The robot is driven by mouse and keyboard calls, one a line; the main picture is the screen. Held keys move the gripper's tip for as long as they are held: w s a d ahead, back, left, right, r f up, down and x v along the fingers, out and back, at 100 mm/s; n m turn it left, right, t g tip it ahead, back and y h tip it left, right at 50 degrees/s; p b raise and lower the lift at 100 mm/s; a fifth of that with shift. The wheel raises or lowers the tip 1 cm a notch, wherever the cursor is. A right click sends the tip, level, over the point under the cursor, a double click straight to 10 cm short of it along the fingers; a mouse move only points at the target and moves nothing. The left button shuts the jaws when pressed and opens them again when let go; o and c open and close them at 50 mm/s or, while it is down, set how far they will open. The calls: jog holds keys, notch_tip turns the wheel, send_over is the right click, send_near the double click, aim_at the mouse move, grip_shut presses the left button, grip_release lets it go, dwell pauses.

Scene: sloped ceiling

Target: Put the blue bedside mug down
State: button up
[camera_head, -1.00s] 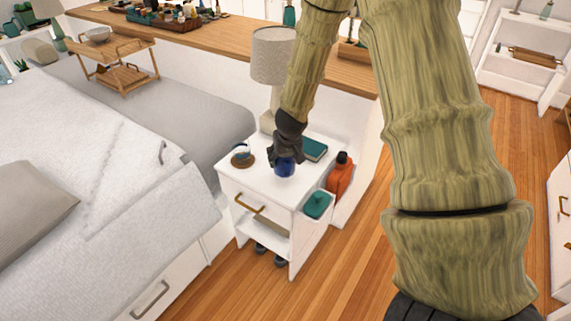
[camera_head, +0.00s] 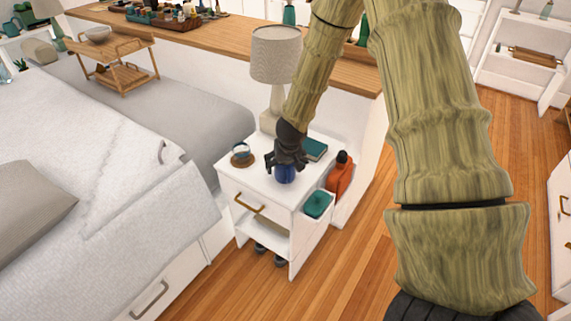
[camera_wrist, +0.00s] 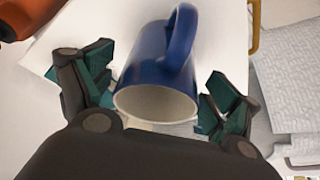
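The blue mug (camera_head: 286,175) is on the white top of the bedside table (camera_head: 258,182), near its front right part. My gripper (camera_head: 286,164) is just above and around it from behind. In the wrist view the mug (camera_wrist: 150,72) lies between the two spread fingers of my gripper (camera_wrist: 157,85), with its handle toward the top and its pale open rim facing the camera. The fingers look open, with a narrow gap at the right side; contact at the left side is hard to tell. The mug's base is hidden in the wrist view.
A lamp (camera_head: 275,55) stands at the back of the tabletop, with a teal book (camera_head: 315,149) to its right. A small cup on a brown coaster (camera_head: 241,160) sits at the left. An orange bottle (camera_head: 340,175) and a teal item (camera_head: 318,204) are at the table's right side.

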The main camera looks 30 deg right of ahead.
jog(key=shift+r, duration=0.1)
jog(key=p+v, duration=0.1)
jog(key=v, duration=1)
jog(key=shift+s+r, duration=0.1)
jog(key=shift+r, duration=0.25)
jog(key=s+a+f+n+g, duration=0.2)
jog(key=s+a+f, duration=0.2)
jog(key=s+f, duration=0.65)
jog(key=s+a+f+n+g+y, duration=0.1)
jog(key=s+a+f, duration=0.6)
jog(key=s+f, duration=0.3)
jog(key=s+a+f+n+g, duration=0.1)
jog(key=s+a+f, duration=0.6)
jog(key=s+f, duration=0.3)
jog(key=s, duration=0.4)
jog(key=shift+s+a+y, duration=0.3)
jog(key=shift+y, duration=0.1)
